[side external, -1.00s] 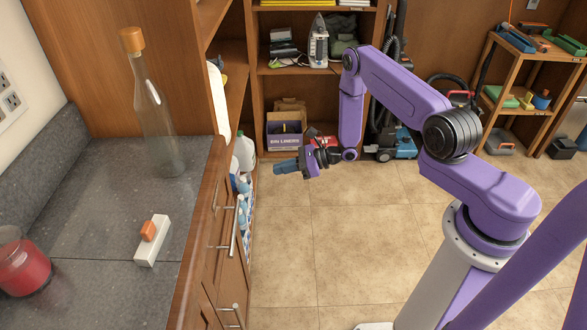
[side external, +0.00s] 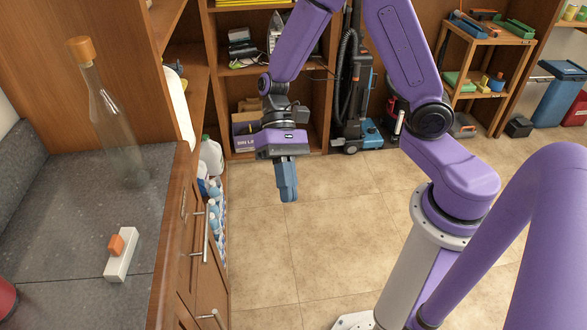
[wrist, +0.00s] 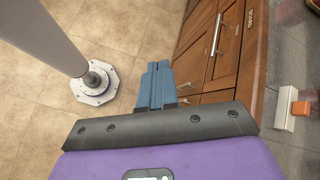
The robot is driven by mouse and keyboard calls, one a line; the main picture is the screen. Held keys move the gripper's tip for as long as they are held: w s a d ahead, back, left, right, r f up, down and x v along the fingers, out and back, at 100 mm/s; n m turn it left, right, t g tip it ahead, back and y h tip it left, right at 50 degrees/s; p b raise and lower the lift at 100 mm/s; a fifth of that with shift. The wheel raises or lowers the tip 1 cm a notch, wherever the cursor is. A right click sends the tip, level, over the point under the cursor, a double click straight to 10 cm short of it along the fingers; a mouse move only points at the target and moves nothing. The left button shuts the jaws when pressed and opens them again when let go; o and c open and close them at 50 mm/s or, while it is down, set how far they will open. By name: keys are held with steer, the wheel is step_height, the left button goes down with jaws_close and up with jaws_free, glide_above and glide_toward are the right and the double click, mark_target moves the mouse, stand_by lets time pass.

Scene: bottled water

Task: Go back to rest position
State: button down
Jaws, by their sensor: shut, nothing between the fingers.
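My gripper (side external: 287,196) hangs over the open floor to the right of the counter in the side external view, its blue fingers pointing down. The fingers are together with nothing between them. In the wrist view my gripper (wrist: 158,66) also shows shut and empty above the floor, beside the wooden cabinet front. A clear bottle with an orange cap (side external: 115,125) stands upright on the grey counter (side external: 60,235), apart from my gripper.
A white block with an orange piece (side external: 121,255) lies on the counter, also seen in the wrist view (wrist: 285,108). A red object (side external: 6,298) is cut off at the left edge. Shelves, a vacuum cleaner (side external: 357,100) and jugs (side external: 211,156) stand behind. The tiled floor (side external: 330,235) is clear.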

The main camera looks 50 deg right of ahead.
steer(key=s+d+r+n+t+h, duration=0.6)
steer(key=s+d+n, duration=0.4)
steer(key=n, duration=0.5)
steer(key=shift+s+d+r+t, duration=0.2)
steer(key=shift+s+r+t, duration=0.05)
steer(key=shift+s+t, duration=0.45)
